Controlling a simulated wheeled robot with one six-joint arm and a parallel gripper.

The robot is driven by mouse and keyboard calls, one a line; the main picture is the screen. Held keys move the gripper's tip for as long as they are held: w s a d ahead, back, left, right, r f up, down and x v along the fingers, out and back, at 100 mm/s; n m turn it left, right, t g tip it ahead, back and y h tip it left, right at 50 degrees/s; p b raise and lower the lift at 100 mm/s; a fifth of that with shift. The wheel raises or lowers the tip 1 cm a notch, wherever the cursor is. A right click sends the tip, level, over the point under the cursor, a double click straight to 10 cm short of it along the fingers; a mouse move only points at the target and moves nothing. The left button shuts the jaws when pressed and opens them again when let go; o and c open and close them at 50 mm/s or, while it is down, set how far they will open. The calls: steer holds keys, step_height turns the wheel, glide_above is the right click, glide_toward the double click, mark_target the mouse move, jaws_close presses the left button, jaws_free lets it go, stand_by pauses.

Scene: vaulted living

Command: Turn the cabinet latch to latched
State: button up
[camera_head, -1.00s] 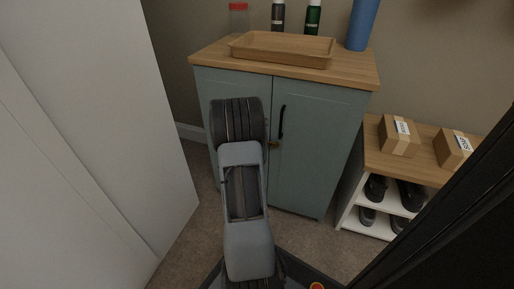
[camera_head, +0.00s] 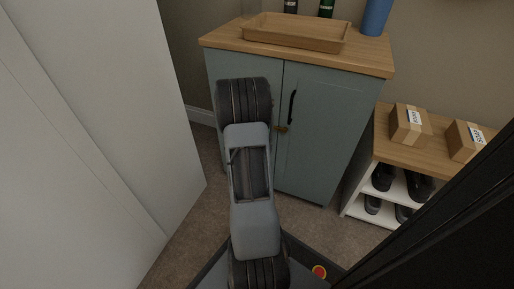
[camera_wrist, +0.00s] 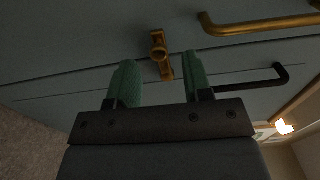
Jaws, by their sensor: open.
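The cabinet (camera_head: 325,130) is blue-green with two shut doors and a wooden top. Its small brass latch (camera_head: 282,129) sits at the seam between the doors, beside a black handle (camera_head: 292,106). In the wrist view the latch (camera_wrist: 160,50) shows a round knob on a short bar, which lies roughly across the seam line. My gripper (camera_wrist: 160,72) has green finger pads and is open, with nothing held. The latch is just ahead of the gap between the fingertips; I cannot tell whether they touch it. In the head view my arm hides the gripper.
A brass bar handle (camera_wrist: 260,24) and the black handle (camera_wrist: 250,82) are near the fingers. A wooden tray (camera_head: 295,33) and a blue cylinder (camera_head: 376,17) stand on top. A shelf (camera_head: 390,154) with boxes and shoes is at right; a white panel (camera_head: 90,130) is at left.

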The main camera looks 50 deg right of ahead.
steer(key=p+v, duration=0.7)
steer(key=v, duration=0.4)
steer(key=shift+s, duration=0.1)
